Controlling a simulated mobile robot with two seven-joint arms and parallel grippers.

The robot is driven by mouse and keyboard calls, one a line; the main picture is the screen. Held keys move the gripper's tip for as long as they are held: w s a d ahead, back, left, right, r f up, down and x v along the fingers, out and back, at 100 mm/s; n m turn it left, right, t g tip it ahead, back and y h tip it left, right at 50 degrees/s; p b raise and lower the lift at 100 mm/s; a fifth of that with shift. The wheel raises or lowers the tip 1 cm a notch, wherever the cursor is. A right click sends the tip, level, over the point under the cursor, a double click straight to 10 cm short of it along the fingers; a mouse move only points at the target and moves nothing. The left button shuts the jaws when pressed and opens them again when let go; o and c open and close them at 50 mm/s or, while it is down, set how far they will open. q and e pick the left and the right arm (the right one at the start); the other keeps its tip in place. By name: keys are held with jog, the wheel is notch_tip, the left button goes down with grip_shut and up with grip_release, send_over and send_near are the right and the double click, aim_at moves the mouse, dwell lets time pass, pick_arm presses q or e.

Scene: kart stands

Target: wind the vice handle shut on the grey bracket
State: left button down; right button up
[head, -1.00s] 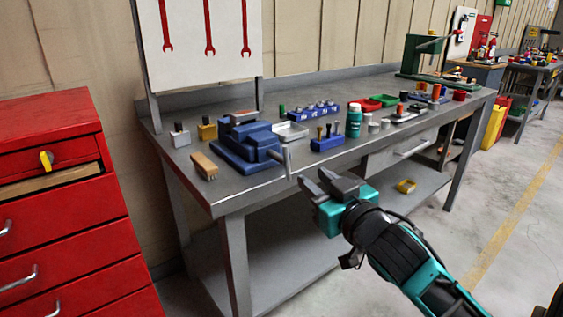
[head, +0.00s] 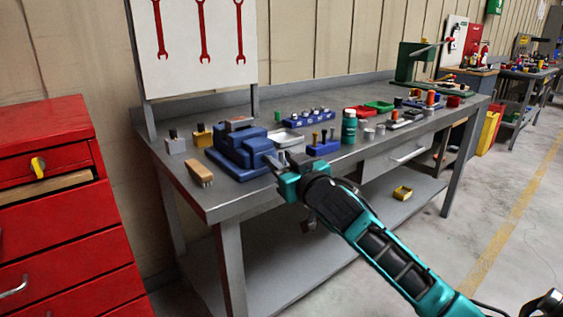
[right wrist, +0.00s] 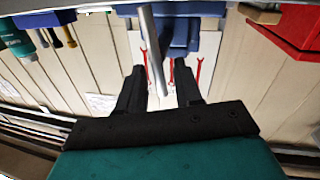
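The blue vice (head: 240,150) stands on the near left part of the grey workbench. The grey bracket (head: 238,121) shows at the top of the vice, between its jaws. My right gripper (head: 277,167) is at the front of the vice, where the handle is hidden behind it. In the right wrist view the fingers (right wrist: 160,88) are apart. The grey bar of the vice handle (right wrist: 153,50) runs down between them, nearer the left finger. I cannot tell whether it touches a finger. The blue vice body (right wrist: 180,35) shows behind. My left gripper is not in view.
On the workbench (head: 240,190), a wooden brush (head: 199,173) and small blocks stand left of the vice. A metal tray (head: 285,138), a blue holder (head: 323,147) and a green bottle (head: 349,126) stand right of it. A red drawer cabinet (head: 60,220) stands at the left.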

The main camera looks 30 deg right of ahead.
jog(key=shift+w, duration=0.55)
jog(key=shift+c, duration=0.4)
grip_shut()
